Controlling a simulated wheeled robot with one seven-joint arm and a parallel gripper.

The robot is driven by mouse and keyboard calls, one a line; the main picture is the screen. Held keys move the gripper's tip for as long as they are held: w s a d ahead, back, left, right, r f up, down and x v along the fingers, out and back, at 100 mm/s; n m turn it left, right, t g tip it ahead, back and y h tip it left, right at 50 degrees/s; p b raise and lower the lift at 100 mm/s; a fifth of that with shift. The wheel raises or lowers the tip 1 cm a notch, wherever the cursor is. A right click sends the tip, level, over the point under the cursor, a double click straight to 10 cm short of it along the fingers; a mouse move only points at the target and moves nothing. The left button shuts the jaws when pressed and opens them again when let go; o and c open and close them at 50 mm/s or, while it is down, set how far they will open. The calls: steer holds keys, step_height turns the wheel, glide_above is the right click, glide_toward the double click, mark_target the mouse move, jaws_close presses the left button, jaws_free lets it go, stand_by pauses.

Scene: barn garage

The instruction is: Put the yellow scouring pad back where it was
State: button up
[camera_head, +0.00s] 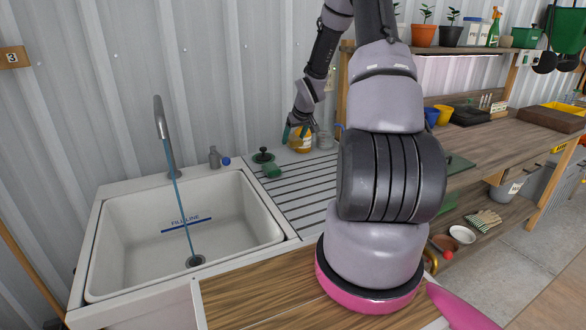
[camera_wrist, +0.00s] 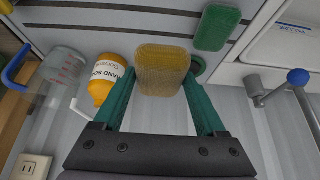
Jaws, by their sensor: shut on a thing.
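The yellow scouring pad (camera_wrist: 162,68) is between the two green fingers of my gripper (camera_wrist: 160,84) in the wrist view, and my gripper is shut on it. Its broad textured face shows, and it appears held above the draining board. In the head view my gripper (camera_head: 295,130) is over the back of the grooved draining board (camera_head: 306,192), close to the orange-yellow soap bottle (camera_head: 303,144). I cannot clearly separate the pad from the bottle there. A green scouring pad (camera_wrist: 217,28) lies on the board and also shows in the head view (camera_head: 272,171).
The hand soap bottle (camera_wrist: 104,80) and a clear measuring jug (camera_wrist: 62,70) stand left of the pad in the wrist view. A black-knobbed green stopper (camera_head: 263,155) is near the sink (camera_head: 112,235). Water runs from the tap (camera_head: 162,122). The metal wall is close behind.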

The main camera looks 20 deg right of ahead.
glide_above(293, 166)
steer(key=s, duration=0.2)
step_height(293, 166, down, 6)
steer(key=shift+d+f, duration=0.1)
steer(key=shift+d, duration=0.05)
steer(key=shift+f, duration=1.95)
steer(key=shift+f, duration=0.1)
